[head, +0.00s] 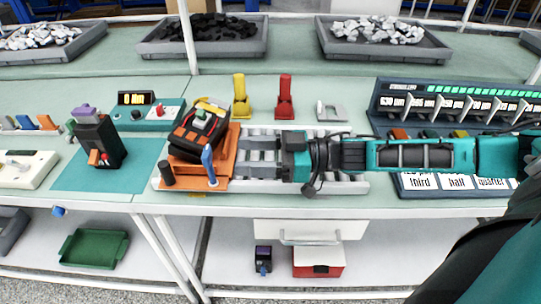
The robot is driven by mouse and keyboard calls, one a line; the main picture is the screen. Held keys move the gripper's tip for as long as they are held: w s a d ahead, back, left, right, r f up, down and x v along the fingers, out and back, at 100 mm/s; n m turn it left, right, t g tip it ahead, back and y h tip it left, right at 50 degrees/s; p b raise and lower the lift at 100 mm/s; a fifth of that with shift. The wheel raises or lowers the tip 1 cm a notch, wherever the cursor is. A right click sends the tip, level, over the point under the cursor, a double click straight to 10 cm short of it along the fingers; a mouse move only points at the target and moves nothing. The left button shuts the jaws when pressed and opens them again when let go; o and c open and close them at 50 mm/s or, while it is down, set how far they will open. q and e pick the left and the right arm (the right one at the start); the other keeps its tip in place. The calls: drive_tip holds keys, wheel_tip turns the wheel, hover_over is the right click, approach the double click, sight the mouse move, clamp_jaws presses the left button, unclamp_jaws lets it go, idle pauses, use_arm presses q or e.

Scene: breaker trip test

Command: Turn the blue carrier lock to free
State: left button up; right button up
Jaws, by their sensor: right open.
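An orange carrier (228,160) sits at the left part of a grey roller track and holds a black breaker block (190,140). The blue carrier lock (208,160) is a blue lever at the carrier's front, standing roughly upright with a slight tilt. My right gripper (248,158) reaches in from the right, level over the track. Its jaws are open and empty, pointing at the carrier, and it appears a little to the right of the blue lock, apart from it. My left gripper is not in view.
A black knob (166,172) stands at the carrier's front left corner. A black device (97,140) stands on a teal mat (70,178) to the left. Yellow (241,98) and red (285,98) stands are behind the track. A display panel (455,105) is at right.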

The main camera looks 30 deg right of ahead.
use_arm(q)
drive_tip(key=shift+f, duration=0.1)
use_arm(e)
drive_tip(key=shift+v, duration=2.05)
